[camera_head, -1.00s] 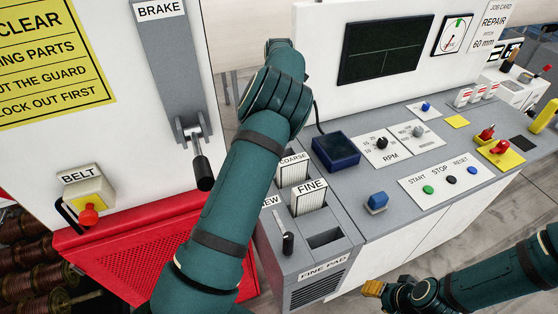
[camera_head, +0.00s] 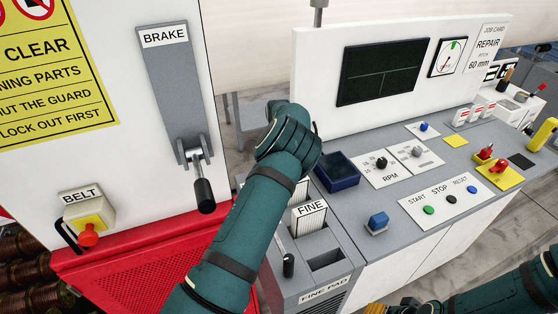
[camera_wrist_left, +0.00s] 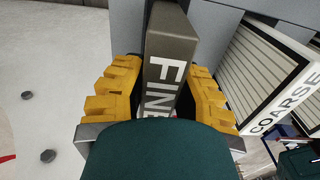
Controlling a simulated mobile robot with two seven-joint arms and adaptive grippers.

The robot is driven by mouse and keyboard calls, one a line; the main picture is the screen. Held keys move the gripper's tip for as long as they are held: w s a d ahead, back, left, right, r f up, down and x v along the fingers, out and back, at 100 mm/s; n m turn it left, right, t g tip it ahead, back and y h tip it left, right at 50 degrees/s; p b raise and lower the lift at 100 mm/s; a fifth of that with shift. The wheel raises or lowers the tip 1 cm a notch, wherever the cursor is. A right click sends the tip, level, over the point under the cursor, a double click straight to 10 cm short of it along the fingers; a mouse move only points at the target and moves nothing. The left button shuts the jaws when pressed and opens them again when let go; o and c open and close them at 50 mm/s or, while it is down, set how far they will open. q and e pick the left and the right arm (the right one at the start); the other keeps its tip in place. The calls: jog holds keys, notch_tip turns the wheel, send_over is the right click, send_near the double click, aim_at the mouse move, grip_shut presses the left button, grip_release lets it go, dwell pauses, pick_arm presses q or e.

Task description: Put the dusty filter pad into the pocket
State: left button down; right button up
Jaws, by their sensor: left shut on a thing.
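The dusty filter pad (camera_wrist_left: 170,50) is a dark grey block with FINE in white on its edge. In the left wrist view it sits between the yellow fingers of my left gripper (camera_wrist_left: 165,95), which is shut on it. My arm hides this gripper and pad in the head view. An open rectangular pocket (camera_head: 326,260) lies above the FINE PAD label at the console's near end. I cannot tell whether the held pad is clear of the surfaces around it. My right gripper (camera_head: 390,307) shows only partly at the bottom edge, its finger state unclear.
A clean FINE pad (camera_head: 310,218) stands beside the pocket, and a COARSE pad (camera_wrist_left: 270,80) stands right of the held pad. A black-knobbed lever (camera_head: 288,264) rises left of the pocket. A blue tray (camera_head: 337,172) and the brake handle (camera_head: 204,192) are nearby.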

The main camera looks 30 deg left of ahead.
pick_arm(q)
jog(key=c, duration=0.9)
grip_release()
jog(key=shift+f, duration=0.1)
jog(key=shift+o, duration=0.2)
notch_tip(320, 180, up, 12)
jog(key=shift+r, duration=0.2)
jog(key=shift+f, duration=0.1)
